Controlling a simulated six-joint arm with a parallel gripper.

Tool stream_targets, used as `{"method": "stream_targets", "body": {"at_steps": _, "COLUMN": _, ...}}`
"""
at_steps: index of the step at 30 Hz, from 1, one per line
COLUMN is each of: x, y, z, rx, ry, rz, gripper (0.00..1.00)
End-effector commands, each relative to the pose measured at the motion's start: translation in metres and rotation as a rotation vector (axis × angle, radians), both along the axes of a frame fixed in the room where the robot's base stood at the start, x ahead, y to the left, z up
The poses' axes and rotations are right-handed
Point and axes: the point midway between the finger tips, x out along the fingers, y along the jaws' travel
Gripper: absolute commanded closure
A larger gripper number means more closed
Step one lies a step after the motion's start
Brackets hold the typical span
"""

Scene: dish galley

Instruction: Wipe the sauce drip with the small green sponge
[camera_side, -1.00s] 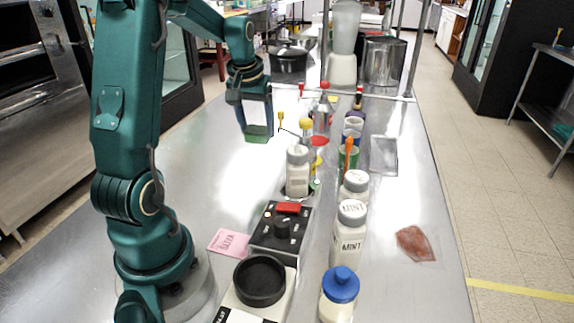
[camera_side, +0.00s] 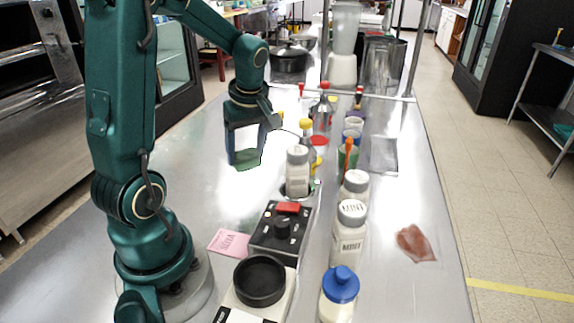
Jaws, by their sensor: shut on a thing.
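My gripper (camera_side: 246,148) is shut on the small green sponge (camera_side: 246,161), which shows as a green strip at the bottom of the fingers. It is over the bare metal counter, left of the row of bottles. I cannot tell whether the sponge touches the counter. A flat reddish-brown patch (camera_side: 415,243) lies on the counter at the right; I cannot tell whether it is sauce or a cloth. I see no clear sauce drip elsewhere, and the counter under my gripper is partly hidden and bright with glare.
White MINT bottles (camera_side: 348,232), a blue-capped bottle (camera_side: 340,293) and a black control box (camera_side: 281,232) stand nearer. A pink note (camera_side: 229,243) lies left of the box. The counter's left side is clear.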

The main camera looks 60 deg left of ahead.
Motion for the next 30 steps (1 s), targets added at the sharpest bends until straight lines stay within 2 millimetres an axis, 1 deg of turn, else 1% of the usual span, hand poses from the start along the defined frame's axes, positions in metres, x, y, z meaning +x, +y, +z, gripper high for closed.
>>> {"method": "stream_targets", "body": {"at_steps": 4, "x": 0.002, "y": -0.002, "z": -0.004, "rx": -0.001, "ry": 0.001, "rz": -0.01, "gripper": 0.77}}
{"method": "stream_targets", "body": {"at_steps": 8, "x": 0.002, "y": -0.002, "z": -0.013, "rx": -0.002, "ry": 0.002, "rz": -0.01, "gripper": 0.77}}
{"method": "stream_targets", "body": {"at_steps": 26, "x": 0.002, "y": -0.002, "z": -0.067, "rx": -0.002, "ry": 0.004, "rz": -0.011, "gripper": 0.77}}
{"method": "stream_targets", "body": {"at_steps": 29, "x": 0.001, "y": -0.002, "z": -0.083, "rx": -0.002, "ry": 0.006, "rz": -0.012, "gripper": 0.77}}
{"method": "stream_targets", "body": {"at_steps": 30, "x": -0.001, "y": -0.005, "z": -0.076, "rx": 0.002, "ry": -0.001, "rz": -0.011, "gripper": 0.83}}
